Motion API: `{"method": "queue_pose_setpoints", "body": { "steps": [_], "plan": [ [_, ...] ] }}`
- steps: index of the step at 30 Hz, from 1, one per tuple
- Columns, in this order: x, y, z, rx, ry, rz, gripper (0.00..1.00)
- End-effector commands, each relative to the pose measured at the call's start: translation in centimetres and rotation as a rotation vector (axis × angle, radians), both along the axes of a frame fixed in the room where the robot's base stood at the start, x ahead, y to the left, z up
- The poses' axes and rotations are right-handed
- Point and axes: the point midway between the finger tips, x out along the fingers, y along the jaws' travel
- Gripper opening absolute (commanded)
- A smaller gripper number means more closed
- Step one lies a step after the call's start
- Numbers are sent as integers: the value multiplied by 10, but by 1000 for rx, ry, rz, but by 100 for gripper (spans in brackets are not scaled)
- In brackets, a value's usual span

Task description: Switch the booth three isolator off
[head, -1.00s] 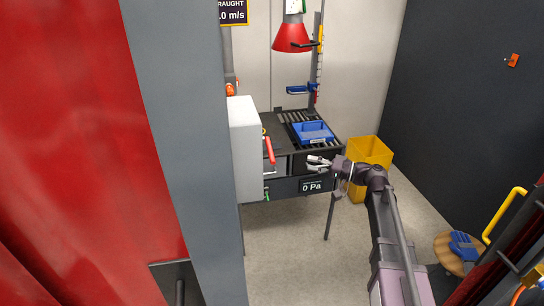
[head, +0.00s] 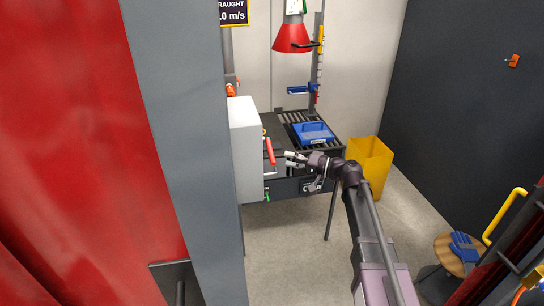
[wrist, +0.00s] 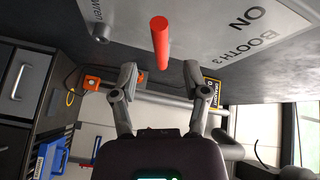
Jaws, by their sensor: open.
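The isolator is a light grey box (head: 246,150) at the left of the bench in the head view, with a red lever handle (head: 269,151) on its right side. In the wrist view the red handle (wrist: 160,42) projects from a panel (wrist: 225,28) lettered "ON" and "BOOTH 3". My gripper (head: 288,160) is open and just right of the handle in the head view. In the wrist view my gripper's fingers (wrist: 158,77) are spread on either side of the handle's near end, which lies a little beyond the tips. I cannot tell whether they touch.
The bench (head: 277,128) behind carries a blue tray (head: 313,133). A red hood (head: 292,39) hangs above it. A yellow bin (head: 369,164) stands right of the bench, and a stool (head: 456,252) with blue gloves is at the lower right. The floor between is clear.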

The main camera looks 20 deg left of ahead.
Motion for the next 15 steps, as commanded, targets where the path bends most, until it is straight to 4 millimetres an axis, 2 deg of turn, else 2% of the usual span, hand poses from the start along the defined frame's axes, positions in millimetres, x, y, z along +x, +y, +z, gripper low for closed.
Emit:
{"method": "queue_pose_setpoints", "body": {
  "steps": [6, 15],
  "plan": [
    [1, 33, 0, 0, 0, 1, 59],
    [1, 60, 0, 0, 0, 0, 59]
  ]
}}
